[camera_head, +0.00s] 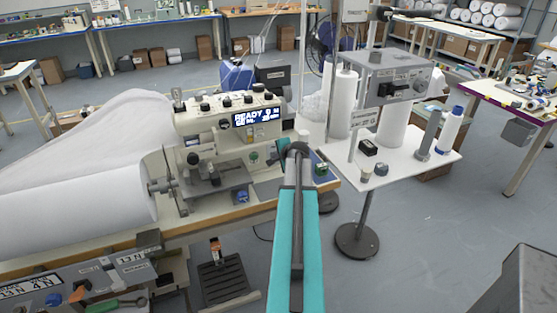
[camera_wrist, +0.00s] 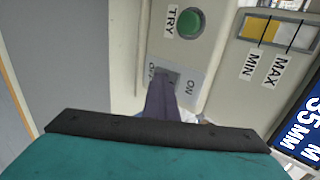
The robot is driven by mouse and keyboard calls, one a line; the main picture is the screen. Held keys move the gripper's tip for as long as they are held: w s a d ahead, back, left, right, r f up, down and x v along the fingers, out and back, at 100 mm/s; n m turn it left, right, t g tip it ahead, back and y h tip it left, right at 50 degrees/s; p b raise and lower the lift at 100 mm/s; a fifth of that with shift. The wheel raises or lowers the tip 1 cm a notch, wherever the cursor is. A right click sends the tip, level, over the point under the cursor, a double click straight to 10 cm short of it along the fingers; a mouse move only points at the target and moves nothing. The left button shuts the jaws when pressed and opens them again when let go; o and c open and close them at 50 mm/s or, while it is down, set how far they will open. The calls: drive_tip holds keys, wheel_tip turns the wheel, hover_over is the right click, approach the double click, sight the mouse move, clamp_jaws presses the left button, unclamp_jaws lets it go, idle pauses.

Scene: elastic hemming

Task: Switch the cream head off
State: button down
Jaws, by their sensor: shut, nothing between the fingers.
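The cream head (camera_head: 225,140) stands on the bench in the head view, with a lit display (camera_head: 256,117) reading READY. In the wrist view its cream face (camera_wrist: 212,60) carries a pale ON/OFF plate (camera_wrist: 190,88). A dark switch (camera_wrist: 173,76) shows on the plate, partly covered, so its position cannot be told. My gripper (camera_wrist: 165,88) is shut and empty, its narrow tip right in front of the switch. Whether it touches cannot be told.
A green TRY button (camera_wrist: 190,21) sits just above the switch, and a MIN/MAX gauge (camera_wrist: 278,33) to its right. A large white roll (camera_head: 80,205) lies left of the head. A white stand table (camera_head: 425,155) with cones stands at right.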

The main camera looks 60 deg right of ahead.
drive_tip(key=shift+d+f, duration=0.15)
drive_tip(key=shift+d, duration=0.15)
drive_tip(key=shift+r, duration=0.2)
drive_tip(key=shift+w+d+r+p, duration=0.1)
drive_tip(key=shift+r+p, duration=0.1)
drive_tip(key=shift+r, duration=0.15)
drive_tip(key=shift+w+d+r+p, duration=0.1)
drive_tip(key=shift+r+p, duration=0.05)
drive_tip(key=shift+r, duration=0.2)
drive_tip(key=shift+a, duration=0.1)
drive_tip(key=a+f+b+v, duration=0.1)
drive_tip(key=v, duration=1.2)
drive_tip(key=shift+s, duration=0.5)
